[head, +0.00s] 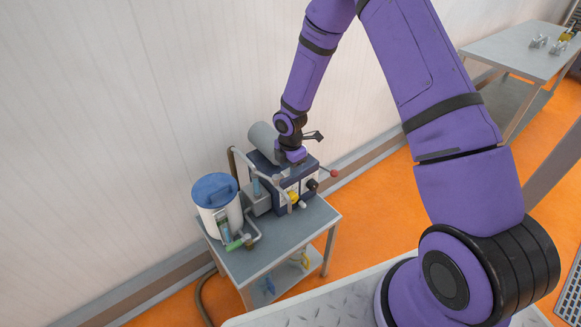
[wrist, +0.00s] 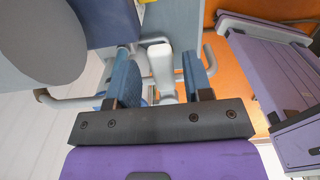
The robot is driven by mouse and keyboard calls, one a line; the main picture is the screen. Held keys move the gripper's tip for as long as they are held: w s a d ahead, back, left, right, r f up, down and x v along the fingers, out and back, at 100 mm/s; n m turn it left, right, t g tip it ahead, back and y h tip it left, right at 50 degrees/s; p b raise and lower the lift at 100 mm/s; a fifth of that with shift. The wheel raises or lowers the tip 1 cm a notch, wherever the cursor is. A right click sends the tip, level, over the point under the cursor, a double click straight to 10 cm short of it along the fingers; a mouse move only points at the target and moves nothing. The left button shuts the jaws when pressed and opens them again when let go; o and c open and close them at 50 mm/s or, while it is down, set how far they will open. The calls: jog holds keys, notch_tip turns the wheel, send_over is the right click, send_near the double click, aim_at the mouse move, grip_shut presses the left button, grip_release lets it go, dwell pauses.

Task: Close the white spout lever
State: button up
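The white spout lever (wrist: 162,66) stands between the two blue fingers of my gripper (wrist: 158,58) in the wrist view. A narrow gap shows on each side of the lever, so the fingers are open around it and not pressed on it. In the head view, my gripper (head: 290,176) is at the front of the dark blue machine (head: 263,201). A small white tip (head: 303,205) shows low on the machine's front; I cannot tell if it is the same lever.
The machine stands on a grey table (head: 262,262) against the pale wall. A white tank with a blue lid (head: 214,190) is at its left. A yellow knob (head: 293,197) and a red ball handle (head: 334,173) are close by. Another table (head: 515,50) stands far right.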

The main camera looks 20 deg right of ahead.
notch_tip(320, 180, up, 11)
dwell(0.8)
jog(key=shift+f, duration=0.1)
jog(key=s+d+r+m+t+h, duration=0.1)
jog(key=s+d+r+m, duration=0.35)
jog(key=r, duration=0.75)
jog(key=s+d+r+m+t+h, duration=0.1)
jog(key=s+r+m+t, duration=0.1)
jog(key=s+r+m, duration=0.75)
jog(key=s+r+m+t+y, duration=0.1)
jog(key=s+r+m, duration=0.3)
jog(key=s, duration=0.5)
jog(key=s+d+r+m+t+y, duration=0.1)
jog(key=s+r+m, duration=0.2)
jog(key=s+r, duration=0.5)
jog(key=shift+s+d+r+m, duration=0.3)
jog(key=shift+s+m, duration=0.1)
jog(key=shift+s, duration=0.3)
